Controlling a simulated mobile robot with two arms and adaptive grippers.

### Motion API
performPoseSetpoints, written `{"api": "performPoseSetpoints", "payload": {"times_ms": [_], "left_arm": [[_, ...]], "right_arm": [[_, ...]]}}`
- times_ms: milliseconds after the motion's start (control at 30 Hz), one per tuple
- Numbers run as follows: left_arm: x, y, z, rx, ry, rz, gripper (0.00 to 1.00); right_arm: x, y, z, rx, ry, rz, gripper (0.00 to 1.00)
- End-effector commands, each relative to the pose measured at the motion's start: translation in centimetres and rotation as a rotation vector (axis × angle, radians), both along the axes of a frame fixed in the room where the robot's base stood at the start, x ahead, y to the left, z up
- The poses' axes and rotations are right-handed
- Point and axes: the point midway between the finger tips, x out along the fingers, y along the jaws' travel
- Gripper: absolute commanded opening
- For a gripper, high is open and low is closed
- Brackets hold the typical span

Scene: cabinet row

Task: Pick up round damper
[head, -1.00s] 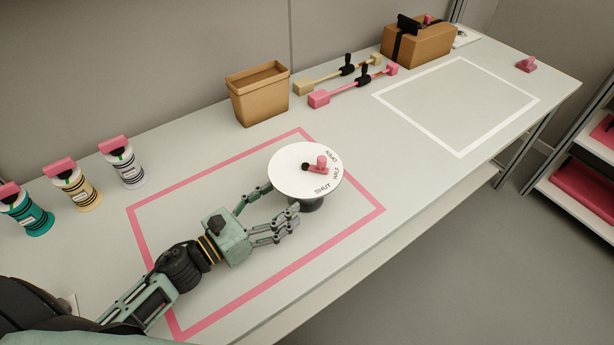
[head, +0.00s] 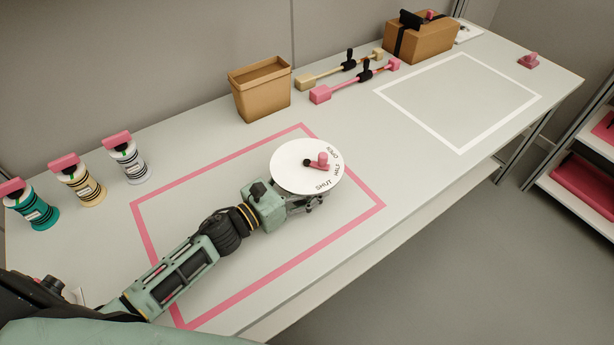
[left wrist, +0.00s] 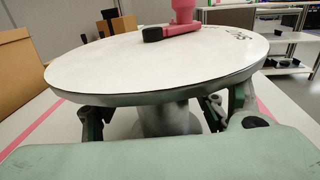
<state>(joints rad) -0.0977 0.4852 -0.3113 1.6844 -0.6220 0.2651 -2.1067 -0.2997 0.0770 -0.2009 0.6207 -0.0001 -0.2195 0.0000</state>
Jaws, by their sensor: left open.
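The round damper is a white disc (head: 296,170) with a pink and black knob (head: 318,162) and the words SHUT, HALF and OPEN on its face. It stands on a pedestal inside the pink outlined square. In the left wrist view the disc (left wrist: 150,65) spans the picture, with its grey stem (left wrist: 168,120) below. My left gripper (head: 306,200) has its fingers under the disc's rim. In the left wrist view its open fingers (left wrist: 165,115) stand on both sides of the stem; contact is hard to tell. My right gripper is not in view.
A brown open bin (head: 261,88) stands behind the pink outline (head: 250,278). Several spools (head: 127,160) stand at the left. Two bar-shaped tools (head: 352,80) and a cardboard box (head: 422,38) lie along the back. The white outlined area (head: 500,120) at the right is empty.

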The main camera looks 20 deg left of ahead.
Motion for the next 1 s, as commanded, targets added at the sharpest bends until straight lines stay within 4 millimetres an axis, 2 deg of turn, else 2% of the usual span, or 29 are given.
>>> {"api": "performPoseSetpoints", "payload": {"times_ms": [100, 833, 1000], "left_arm": [[-0.03, 0.02, -0.01, 0.0, 0.0, 0.0, 0.66], [-0.05, 0.03, -0.01, 0.0, 0.0, 0.0, 0.02], [0.0, 0.01, 0.18, -0.002, -0.003, -0.001, 0.01]], "right_arm": [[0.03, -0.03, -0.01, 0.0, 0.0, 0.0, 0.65], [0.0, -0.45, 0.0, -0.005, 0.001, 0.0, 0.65], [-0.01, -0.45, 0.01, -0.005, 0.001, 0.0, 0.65]]}}
